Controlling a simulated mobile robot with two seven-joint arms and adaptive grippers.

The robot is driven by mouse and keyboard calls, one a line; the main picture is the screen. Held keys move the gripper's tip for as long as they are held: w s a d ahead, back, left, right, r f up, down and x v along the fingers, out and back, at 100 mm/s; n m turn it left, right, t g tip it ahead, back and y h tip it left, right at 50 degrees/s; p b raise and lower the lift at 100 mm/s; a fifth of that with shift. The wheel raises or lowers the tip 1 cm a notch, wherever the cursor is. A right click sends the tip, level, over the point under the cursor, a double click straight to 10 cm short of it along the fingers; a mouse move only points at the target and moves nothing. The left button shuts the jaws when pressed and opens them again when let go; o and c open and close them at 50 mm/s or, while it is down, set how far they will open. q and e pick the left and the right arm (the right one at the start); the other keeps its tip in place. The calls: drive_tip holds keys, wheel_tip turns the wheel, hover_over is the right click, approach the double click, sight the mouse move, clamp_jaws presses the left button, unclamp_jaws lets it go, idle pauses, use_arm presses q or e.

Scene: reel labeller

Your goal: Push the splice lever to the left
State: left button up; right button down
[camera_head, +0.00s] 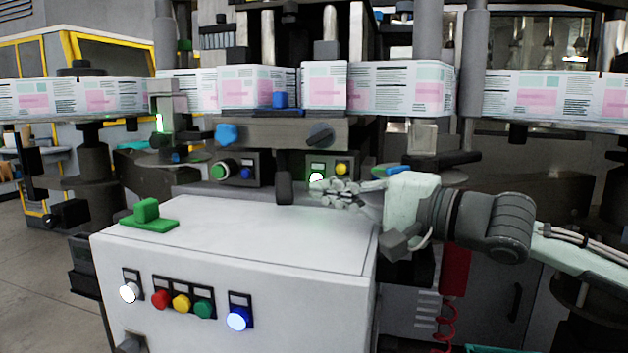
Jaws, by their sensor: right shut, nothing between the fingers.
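A short dark handle (285,187), which looks like the splice lever, stands upright behind the back edge of the white cabinet top, below the grey bar. My right gripper (325,190) comes in from the right above the back right of the cabinet top. Its fingers point left and are shut with nothing between them. The fingertips are just right of the handle. A small gap seems to show between them, but I cannot tell the depth. My left gripper is not in view.
The white cabinet (260,235) has a mostly clear top with a green block (148,213) at its left. Control panels (238,168) and a grey bar with a blue knob (228,133) and a black knob (320,135) stand behind. A printed label web (400,88) crosses above.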

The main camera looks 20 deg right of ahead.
sight(283, 175)
drive_tip(key=shift+w+a+r, duration=0.2)
drive_tip(key=shift+w+a, duration=0.1)
drive_tip(key=shift+w, duration=0.05)
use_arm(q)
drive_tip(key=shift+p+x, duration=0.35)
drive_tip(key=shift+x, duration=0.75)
use_arm(e)
drive_tip(key=shift+f+x, duration=0.2)
drive_tip(key=shift+x, duration=0.7)
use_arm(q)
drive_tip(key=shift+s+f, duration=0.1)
